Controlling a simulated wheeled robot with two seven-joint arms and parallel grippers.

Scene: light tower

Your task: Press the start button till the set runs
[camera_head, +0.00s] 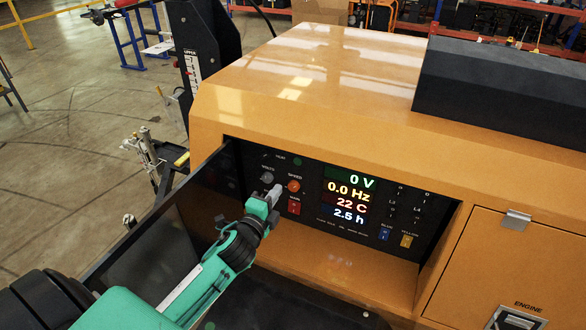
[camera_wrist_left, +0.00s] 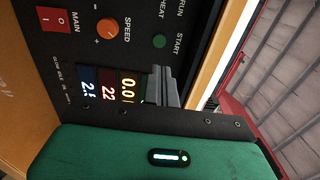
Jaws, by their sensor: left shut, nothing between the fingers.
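The control panel (camera_head: 262,160) is recessed in an orange generator set. The green start button (camera_head: 297,161) is on its upper part, and it also shows in the left wrist view (camera_wrist_left: 159,41), where START is lettered beside it. The display (camera_head: 348,196) reads 0 V, 0.0 Hz, 22 C and 2.5 h. My left gripper (camera_head: 273,191) is shut and empty, in front of the panel, left of and below the start button in the head view. In the left wrist view its fingers (camera_wrist_left: 160,86) cover part of the display, apart from the button. My right gripper is not in view.
The orange speed knob (camera_head: 294,186) and red main switch (camera_head: 294,206) lie below the start button, near my fingers. A dark open door (camera_head: 160,225) stands left of the recess.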

